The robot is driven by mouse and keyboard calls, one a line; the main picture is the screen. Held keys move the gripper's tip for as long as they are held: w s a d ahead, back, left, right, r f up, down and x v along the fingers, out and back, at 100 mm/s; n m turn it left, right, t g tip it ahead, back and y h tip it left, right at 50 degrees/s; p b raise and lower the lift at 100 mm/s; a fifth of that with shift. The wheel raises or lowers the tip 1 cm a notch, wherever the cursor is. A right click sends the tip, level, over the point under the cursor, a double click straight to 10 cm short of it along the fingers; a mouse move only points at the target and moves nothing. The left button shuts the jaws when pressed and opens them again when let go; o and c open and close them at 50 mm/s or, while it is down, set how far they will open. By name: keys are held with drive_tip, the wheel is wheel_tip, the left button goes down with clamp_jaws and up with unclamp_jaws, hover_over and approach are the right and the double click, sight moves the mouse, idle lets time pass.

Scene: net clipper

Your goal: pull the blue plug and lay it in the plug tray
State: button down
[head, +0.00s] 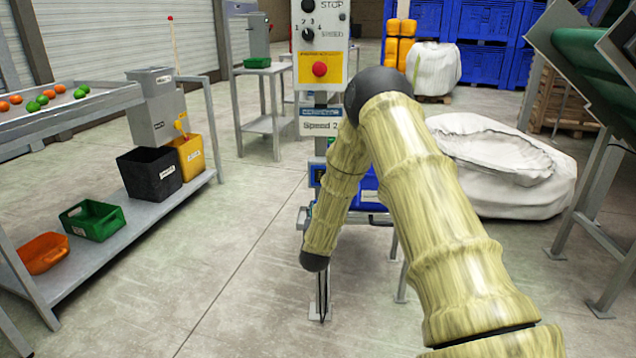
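The blue plug cannot be made out for sure. A small blue part (317,174) shows on the control post, just left of my forearm, and I cannot tell whether it is the plug. My arm reaches up from the lower right, bends at a dark elbow and comes down in front of the post, hiding much of it. My gripper cannot be made out; no fingers show around the dark joint at the arm's lower end. No tray is clearly marked as the plug tray. A blue container (369,190) is partly hidden behind my arm.
A control panel (321,45) with a red button tops the post. At left a rack shelf (146,222) holds a green tray (92,220), an orange tray (42,252), a black bin (149,173) and a yellow bin (188,157). A white sack (500,165) lies at right. The floor left of the post is clear.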

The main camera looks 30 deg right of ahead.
drive_tip(key=c, duration=0.9)
unclamp_jaws()
drive_tip(key=shift+s+a, duration=0.3)
drive_tip(key=shift+s, duration=0.1)
drive_tip(key=v, duration=2)
drive_tip(key=shift+p, duration=0.45)
